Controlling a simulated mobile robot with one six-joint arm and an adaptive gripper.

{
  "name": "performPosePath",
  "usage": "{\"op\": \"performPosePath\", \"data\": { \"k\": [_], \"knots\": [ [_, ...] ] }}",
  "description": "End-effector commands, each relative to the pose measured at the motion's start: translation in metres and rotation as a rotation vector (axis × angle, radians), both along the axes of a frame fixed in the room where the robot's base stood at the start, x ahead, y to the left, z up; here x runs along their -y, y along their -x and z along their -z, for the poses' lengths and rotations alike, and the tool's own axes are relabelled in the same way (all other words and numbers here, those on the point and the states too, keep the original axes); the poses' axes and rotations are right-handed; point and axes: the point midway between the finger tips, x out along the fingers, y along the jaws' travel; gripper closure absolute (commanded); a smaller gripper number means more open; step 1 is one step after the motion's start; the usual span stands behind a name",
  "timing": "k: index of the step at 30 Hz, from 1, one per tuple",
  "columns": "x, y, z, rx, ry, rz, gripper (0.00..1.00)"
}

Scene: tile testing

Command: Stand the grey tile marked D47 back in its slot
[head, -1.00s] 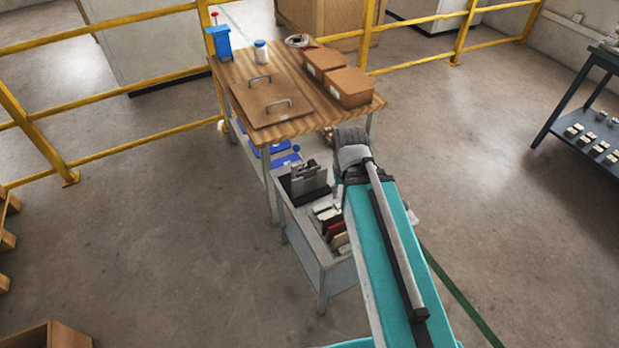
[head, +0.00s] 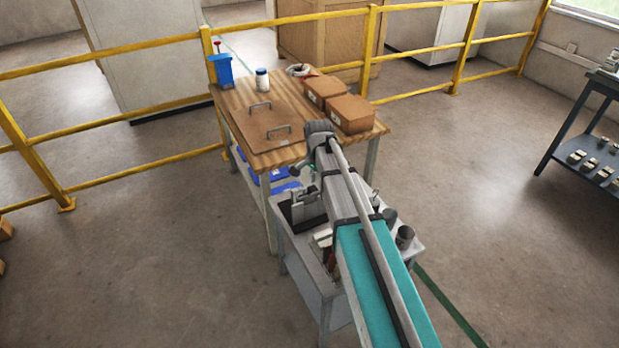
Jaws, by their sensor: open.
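I cannot make out the grey tile marked D47; no marking is readable at this size. A grey device with a black base (head: 306,216) stands at the far left of the low grey bench (head: 288,240); I cannot tell whether a tile is in it. Pale tiles (head: 322,238) show in part just in front of it, beside my arm. My arm covers much of the bench, and any slots there are hidden. My arm reaches out over the bench toward the wooden table. A small dark part of my wrist shows above the device, but my gripper's fingers are hidden.
Grey cups (head: 404,237) stand on the bench right of my arm. The wooden table (head: 235,98) behind carries a brown board with handles (head: 268,128), cardboard boxes (head: 350,115) and a white jar (head: 262,80). Yellow railings (head: 130,42) run behind.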

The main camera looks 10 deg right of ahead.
Motion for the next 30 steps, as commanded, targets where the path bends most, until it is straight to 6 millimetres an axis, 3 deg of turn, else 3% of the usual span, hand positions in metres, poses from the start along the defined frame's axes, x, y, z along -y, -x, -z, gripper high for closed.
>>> {"op": "performPosePath", "data": {
  "k": [1,3,9,30],
  "knots": [
    [-0.005,-0.02,0.007,0.0,0.0,0.054,0.57],
    [-0.009,-0.034,0.011,0.0,0.0,0.128,0.57],
    [-0.016,-0.057,0.017,0.0,0.0,0.268,0.57],
    [-0.017,-0.06,0.022,0.0,0.0,0.296,0.57]
  ]
}}
